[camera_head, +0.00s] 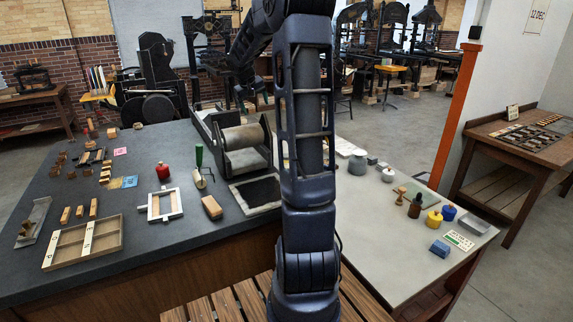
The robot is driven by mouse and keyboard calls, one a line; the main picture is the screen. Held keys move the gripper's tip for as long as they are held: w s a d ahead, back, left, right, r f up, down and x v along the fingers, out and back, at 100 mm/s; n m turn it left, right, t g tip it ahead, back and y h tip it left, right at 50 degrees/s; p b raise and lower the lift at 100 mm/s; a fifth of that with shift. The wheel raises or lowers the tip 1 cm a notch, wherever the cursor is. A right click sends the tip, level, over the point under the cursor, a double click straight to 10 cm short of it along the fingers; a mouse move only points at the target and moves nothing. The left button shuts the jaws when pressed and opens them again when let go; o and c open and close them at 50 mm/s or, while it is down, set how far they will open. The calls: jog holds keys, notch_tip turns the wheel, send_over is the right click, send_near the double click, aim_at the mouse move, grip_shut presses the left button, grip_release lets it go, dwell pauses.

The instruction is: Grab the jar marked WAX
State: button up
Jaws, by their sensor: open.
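No label reading WAX can be made out at this size. Several small containers could be jars: a red one (162,171) on the dark left bench, and a yellow one (434,219), a blue one (449,212), a brown bottle (415,208) and a pale grey pot (388,174) on the light right bench. A darker grey pot (357,164) stands behind the pale one. My gripper (250,97) hangs small and dark at the end of my raised arm, above the far part of the left bench. It is open and apart from all these containers.
A roller press (245,145) stands on the dark bench (110,262), with a wooden tray (85,243) and a metal frame (160,204) nearby. The light bench (385,265) has clear room at its front left. An orange post (453,120) rises beyond it.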

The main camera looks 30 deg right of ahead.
jog(key=w+d+f+m, duration=0.1)
jog(key=w+d+f, duration=1.6)
jog(key=d, duration=0.1)
jog(key=s+f+m, duration=0.2)
jog(key=f, duration=0.2)
jog(key=s+f+m, duration=0.2)
jog(key=f+m, duration=0.1)
jog(key=f, duration=0.1)
jog(key=s+d+f+m+y, duration=0.1)
jog(key=s+f+m, duration=0.1)
jog(key=f+m, duration=0.1)
jog(key=shift+s+d+f+g, duration=0.1)
jog(key=shift+s+f+g, duration=0.1)
jog(key=shift+f+g, duration=0.25)
jog(key=shift+s+d+f+m, duration=0.1)
jog(key=shift+s+f+m, duration=0.3)
jog(key=shift+f, duration=0.4)
jog(key=shift+x, duration=3.45)
jog(key=shift+r, duration=0.1)
jog(key=c, duration=1.2)
